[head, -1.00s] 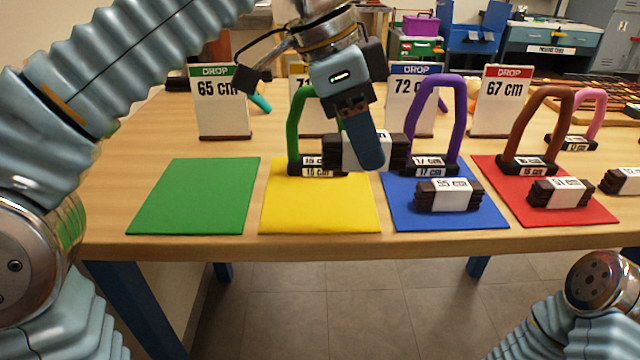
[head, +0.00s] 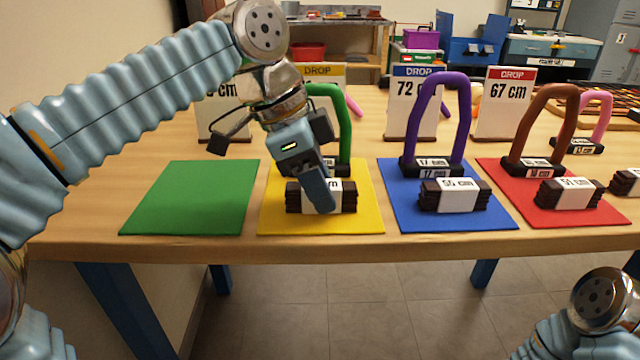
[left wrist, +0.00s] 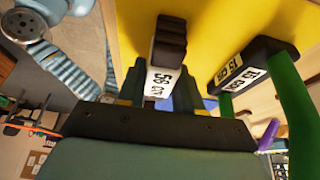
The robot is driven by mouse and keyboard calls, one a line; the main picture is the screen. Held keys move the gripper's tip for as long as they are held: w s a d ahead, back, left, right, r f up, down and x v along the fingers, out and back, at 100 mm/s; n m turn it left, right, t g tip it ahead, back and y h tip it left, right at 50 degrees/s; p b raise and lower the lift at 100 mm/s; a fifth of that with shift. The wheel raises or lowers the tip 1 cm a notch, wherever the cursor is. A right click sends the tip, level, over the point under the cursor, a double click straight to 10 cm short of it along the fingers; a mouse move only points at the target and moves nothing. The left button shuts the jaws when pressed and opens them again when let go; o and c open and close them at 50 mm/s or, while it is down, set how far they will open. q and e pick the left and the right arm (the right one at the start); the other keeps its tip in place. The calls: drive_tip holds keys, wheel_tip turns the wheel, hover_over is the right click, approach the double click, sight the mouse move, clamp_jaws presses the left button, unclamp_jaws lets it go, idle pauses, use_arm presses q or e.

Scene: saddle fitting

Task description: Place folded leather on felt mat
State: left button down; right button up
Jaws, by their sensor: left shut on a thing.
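My left gripper (head: 320,199) is shut on a folded leather bundle (head: 295,197), dark brown with a white paper band. The bundle is low over the front half of the yellow felt mat (head: 275,225); I cannot tell whether it touches the mat. In the left wrist view the bundle (left wrist: 170,40) sits between the fingers, its band reading about 56 cm. A green arch on a dark labelled base (head: 345,130) stands behind it on the same mat, partly hidden by my gripper. My right gripper is out of view.
The green mat (head: 190,197) is bare. The blue mat (head: 400,215) holds a purple arch (head: 464,120) and a folded bundle (head: 455,195). The red mat (head: 610,212) holds a brown arch (head: 572,120) and another bundle (head: 568,193). Drop signs (head: 503,103) stand behind the mats.

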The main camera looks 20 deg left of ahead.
use_arm(q)
drive_tip(key=shift+f, duration=0.2)
drive_tip(key=c, duration=0.8)
unclamp_jaws()
drive_tip(key=shift+r, duration=0.1)
drive_tip(key=shift+o, duration=0.2)
drive_tip(key=shift+r, duration=0.25)
drive_tip(key=p+v, duration=0.3)
drive_tip(key=v, duration=0.8)
drive_tip(key=shift+a+r, duration=0.25)
drive_tip(key=shift+r, duration=0.1)
drive_tip(key=shift+s, duration=0.1)
